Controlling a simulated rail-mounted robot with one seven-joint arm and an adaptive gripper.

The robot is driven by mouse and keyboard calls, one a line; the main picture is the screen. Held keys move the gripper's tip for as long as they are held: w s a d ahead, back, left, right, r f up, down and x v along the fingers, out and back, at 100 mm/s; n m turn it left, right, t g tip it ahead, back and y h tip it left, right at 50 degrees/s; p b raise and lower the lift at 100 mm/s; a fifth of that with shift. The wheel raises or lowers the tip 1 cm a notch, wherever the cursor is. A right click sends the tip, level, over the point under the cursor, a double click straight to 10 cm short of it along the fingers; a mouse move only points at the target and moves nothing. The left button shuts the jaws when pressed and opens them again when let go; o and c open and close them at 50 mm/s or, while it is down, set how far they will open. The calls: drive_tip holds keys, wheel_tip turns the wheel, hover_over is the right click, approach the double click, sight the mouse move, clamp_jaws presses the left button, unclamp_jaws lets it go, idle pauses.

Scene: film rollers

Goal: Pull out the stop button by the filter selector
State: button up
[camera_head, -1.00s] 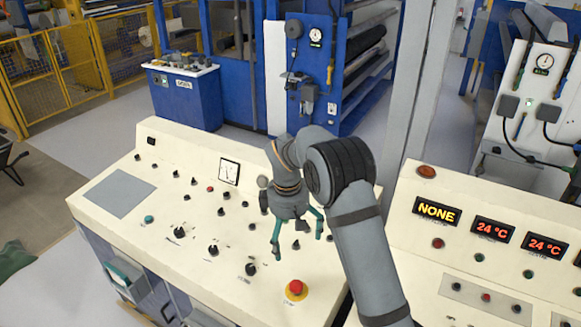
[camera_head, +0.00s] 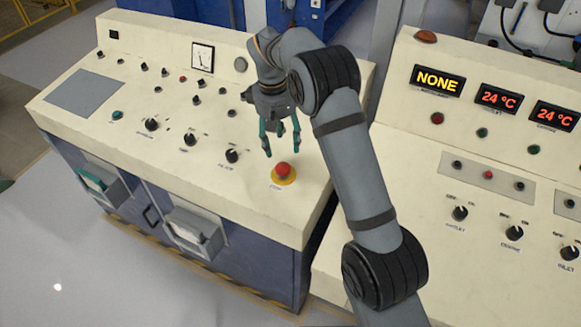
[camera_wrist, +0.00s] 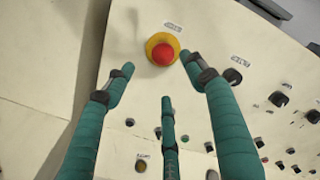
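The stop button (camera_head: 283,169) is a red mushroom head on a yellow round base, near the front right corner of the left cream console. It also shows at the top of the wrist view (camera_wrist: 162,53). The filter selector (camera_head: 232,156) is a black knob to its left; in the wrist view a black knob (camera_wrist: 232,76) lies right of the button. My gripper (camera_head: 281,150) has teal fingers, spread open and empty. It hangs over the console just behind the button in the head view. In the wrist view its fingertips (camera_wrist: 156,66) are close below the button; contact cannot be told.
More black knobs (camera_head: 190,139) run leftward along the left console (camera_head: 75,135). A second console (camera_head: 400,180) with lit displays (camera_head: 437,80) stands at right, beneath my arm. The surface in front of the button is clear.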

sight(283, 167)
drive_tip(key=f+p, duration=0.1)
drive_tip(key=f, duration=0.9)
drive_tip(key=shift+w+d+p, duration=0.1)
drive_tip(key=shift+w+p, duration=0.1)
drive_tip(key=shift+p, duration=0.15)
drive_tip(key=shift+c, duration=1)
drive_tip(key=c, duration=1.1)
clamp_jaws()
